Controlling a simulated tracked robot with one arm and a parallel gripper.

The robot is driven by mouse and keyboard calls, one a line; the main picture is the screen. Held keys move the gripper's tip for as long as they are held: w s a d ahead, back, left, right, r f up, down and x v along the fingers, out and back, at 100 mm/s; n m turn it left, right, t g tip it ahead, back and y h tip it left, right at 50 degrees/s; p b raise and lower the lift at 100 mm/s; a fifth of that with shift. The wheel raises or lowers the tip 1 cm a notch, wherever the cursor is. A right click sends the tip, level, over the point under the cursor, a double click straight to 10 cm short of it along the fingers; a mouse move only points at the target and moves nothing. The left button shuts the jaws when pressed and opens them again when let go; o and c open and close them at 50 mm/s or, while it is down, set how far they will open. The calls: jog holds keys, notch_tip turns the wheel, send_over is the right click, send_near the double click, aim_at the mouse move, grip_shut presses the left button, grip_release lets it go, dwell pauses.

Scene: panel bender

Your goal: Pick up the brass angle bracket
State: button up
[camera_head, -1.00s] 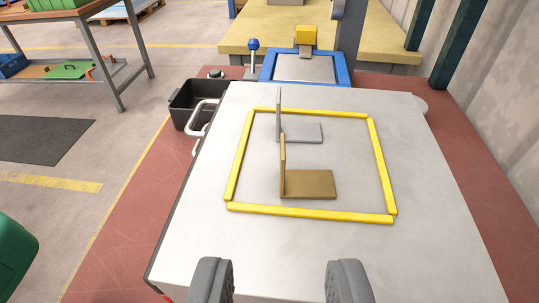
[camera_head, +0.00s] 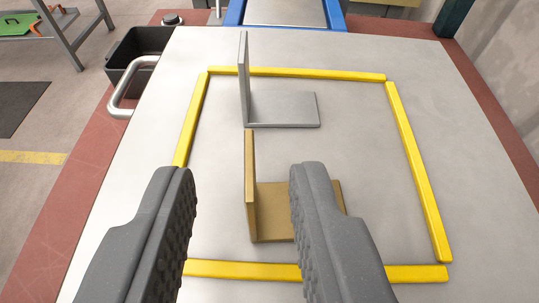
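The brass angle bracket (camera_head: 270,206) lies on the pale table top, inside a yellow frame. Its upright plate stands at the left and its flat plate runs to the right. My gripper (camera_head: 242,172) is open, with its two dark grey fingers spread. In the picture the upright plate shows between the fingertips, and the right finger covers part of the flat plate. I cannot tell how high the fingers are above the bracket, and no contact shows.
A grey angle bracket (camera_head: 283,108) of similar shape stands just behind the brass one. Yellow strips (camera_head: 418,175) border the area. A black bin (camera_head: 142,52) and a curved metal handle (camera_head: 124,95) are at the table's left edge. The table's right side is clear.

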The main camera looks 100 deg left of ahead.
jog(key=shift+x, duration=1.1)
jog(key=shift+r, duration=0.1)
grip_shut()
